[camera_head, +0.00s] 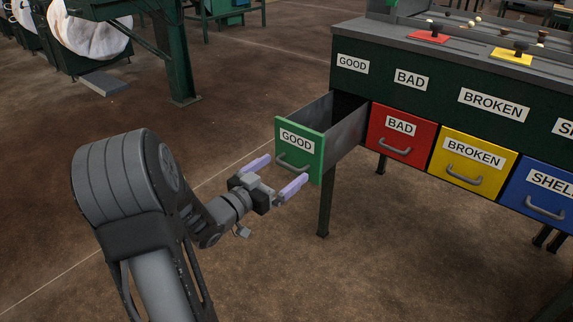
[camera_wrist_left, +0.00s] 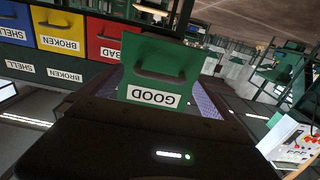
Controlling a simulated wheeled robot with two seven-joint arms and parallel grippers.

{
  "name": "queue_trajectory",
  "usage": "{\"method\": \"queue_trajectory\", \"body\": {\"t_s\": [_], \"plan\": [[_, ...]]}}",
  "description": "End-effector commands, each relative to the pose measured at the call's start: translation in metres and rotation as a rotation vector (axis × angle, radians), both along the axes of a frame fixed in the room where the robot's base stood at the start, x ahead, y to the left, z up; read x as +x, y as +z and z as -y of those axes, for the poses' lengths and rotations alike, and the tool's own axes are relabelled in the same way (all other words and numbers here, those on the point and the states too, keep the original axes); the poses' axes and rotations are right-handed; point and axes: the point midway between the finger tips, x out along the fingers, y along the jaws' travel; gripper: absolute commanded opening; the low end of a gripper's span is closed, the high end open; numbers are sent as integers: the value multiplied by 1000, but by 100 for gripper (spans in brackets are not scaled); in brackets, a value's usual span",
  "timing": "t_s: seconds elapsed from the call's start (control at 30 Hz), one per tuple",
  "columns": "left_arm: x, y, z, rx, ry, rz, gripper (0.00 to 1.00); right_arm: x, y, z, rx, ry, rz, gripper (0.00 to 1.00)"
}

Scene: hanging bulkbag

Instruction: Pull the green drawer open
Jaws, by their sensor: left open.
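The green drawer (camera_head: 300,150), labelled GOOD, stands pulled out from the dark green bench, its grey side wall and inside showing in the head view. Its grey handle (camera_head: 292,163) is on the front. In the left wrist view the green front (camera_wrist_left: 158,66) appears upside down, straight ahead between the fingers. My left gripper (camera_head: 280,174) is open, its two pale purple fingers pointing at the drawer front. The fingers look clear of the handle and hold nothing. My right gripper is in neither view.
Red BAD (camera_head: 402,135), yellow BROKEN (camera_head: 472,163) and blue (camera_head: 547,193) drawers to the right are shut. The bench leg (camera_head: 326,205) stands below the green drawer. A dark green post (camera_head: 178,65) stands at the back left. The floor (camera_head: 235,115) left of the drawer is clear.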

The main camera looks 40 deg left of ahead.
Motion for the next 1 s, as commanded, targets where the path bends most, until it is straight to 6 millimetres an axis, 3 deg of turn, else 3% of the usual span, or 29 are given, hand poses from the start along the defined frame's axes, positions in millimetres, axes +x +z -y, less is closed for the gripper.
{"method": "queue_trajectory", "body": {"t_s": [0.1,0.3,1.0], "plan": [[-21,2,-1,-2,5,-2,100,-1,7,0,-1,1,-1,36],[-45,1,0,0,2,-1,100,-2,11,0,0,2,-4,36],[-47,-3,0,12,5,-12,100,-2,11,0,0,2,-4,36]]}}
